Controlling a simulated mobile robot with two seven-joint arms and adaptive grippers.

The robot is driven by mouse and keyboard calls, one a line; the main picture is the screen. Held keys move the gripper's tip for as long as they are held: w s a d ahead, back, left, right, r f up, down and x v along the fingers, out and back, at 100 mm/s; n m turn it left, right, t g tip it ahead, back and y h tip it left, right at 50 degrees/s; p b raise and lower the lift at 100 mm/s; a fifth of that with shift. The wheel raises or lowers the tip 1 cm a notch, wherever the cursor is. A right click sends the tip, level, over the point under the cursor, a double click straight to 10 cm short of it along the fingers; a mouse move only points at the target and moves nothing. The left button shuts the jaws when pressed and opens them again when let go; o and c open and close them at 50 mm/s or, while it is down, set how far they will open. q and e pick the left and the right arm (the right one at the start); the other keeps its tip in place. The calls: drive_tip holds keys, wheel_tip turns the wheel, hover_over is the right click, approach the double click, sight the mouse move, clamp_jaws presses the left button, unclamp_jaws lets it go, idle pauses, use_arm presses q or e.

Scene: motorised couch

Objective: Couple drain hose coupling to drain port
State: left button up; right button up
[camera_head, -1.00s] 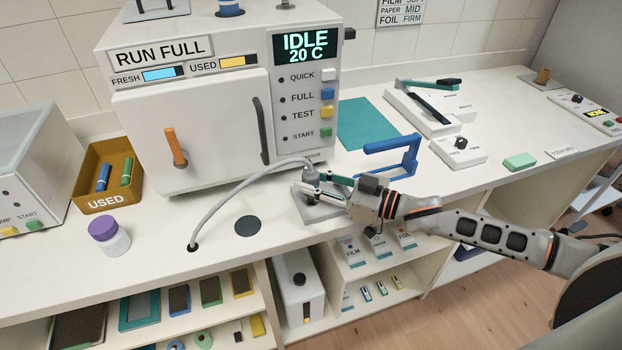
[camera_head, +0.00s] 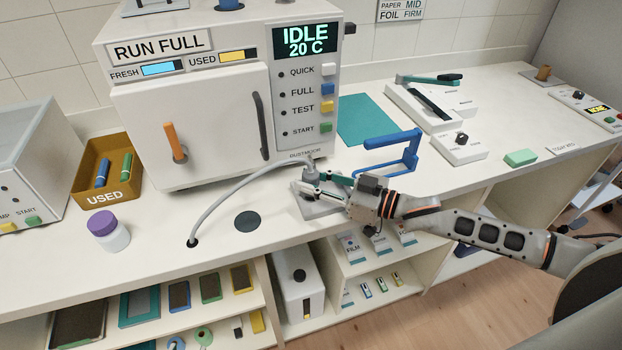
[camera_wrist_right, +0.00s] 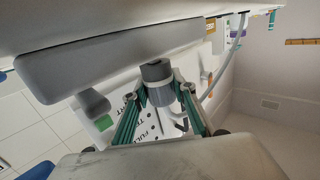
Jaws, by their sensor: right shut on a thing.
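My right gripper (camera_head: 326,186) reaches in from the right, low over a grey plate (camera_head: 312,211) on the counter in front of the machine. It is shut on the hose coupling, a grey cylinder with a darker end (camera_wrist_right: 158,72), seen between the fingertips in the right wrist view. The grey drain hose (camera_head: 238,185) rises from a hole in the counter and arches over to the gripper. In the head view the coupling is mostly hidden by the fingers. I cannot make out the drain port with certainty. My left gripper is not in view.
The white machine (camera_head: 210,125) stands behind, its door closed. A purple-lidded jar (camera_head: 108,232) and a dark disc (camera_head: 247,222) lie near the hose. A blue handle frame (camera_head: 392,152) stands close behind my right arm. A brown USED bin (camera_head: 108,178) is at left.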

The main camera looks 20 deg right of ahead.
drive_tip(key=shift+f, duration=0.7)
drive_tip(key=o, duration=1.2)
drive_tip(key=v, duration=1)
drive_tip(key=shift+s+d, duration=0.1)
drive_tip(key=shift+v, duration=0.9)
drive_tip(key=shift+s, duration=0.1)
